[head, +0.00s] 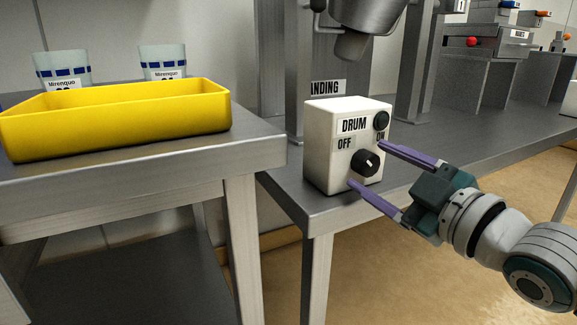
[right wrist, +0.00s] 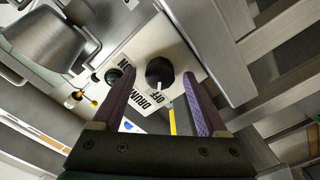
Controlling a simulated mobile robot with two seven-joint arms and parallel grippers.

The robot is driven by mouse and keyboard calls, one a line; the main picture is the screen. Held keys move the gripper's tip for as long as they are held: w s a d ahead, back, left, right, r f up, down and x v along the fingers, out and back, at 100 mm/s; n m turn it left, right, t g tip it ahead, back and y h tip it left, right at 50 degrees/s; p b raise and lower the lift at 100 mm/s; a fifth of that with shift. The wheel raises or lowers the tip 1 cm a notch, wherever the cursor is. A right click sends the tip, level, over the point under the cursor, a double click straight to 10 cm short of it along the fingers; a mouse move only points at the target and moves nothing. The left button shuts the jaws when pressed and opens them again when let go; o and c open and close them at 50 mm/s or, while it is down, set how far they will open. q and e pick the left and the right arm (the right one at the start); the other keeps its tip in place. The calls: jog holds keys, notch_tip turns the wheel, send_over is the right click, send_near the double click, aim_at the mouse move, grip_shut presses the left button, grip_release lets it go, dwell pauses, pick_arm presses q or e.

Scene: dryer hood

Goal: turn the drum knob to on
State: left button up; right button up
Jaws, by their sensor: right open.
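The drum knob (head: 366,162) is a round black dial on the front of a white box (head: 320,150) labelled DRUM, with OFF to its left and ON to its upper right. In the right wrist view the knob (right wrist: 160,70) shows a pale pointer mark on the side facing the OFF label. My right gripper (head: 365,163) is open, its two purple fingers on either side of the knob, one at the upper right and one at the lower left. I cannot tell whether they touch it. My left gripper is not in view.
A second black button or dial (head: 381,120) sits at the box's upper right corner. A yellow tray (head: 120,120) stands on the steel table at left, with two labelled cups (head: 163,62) behind. A metal hood part (head: 362,20) hangs above the box. Floor is free at lower right.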

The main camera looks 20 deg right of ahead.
jog(key=shift+c, duration=0.3)
grip_shut()
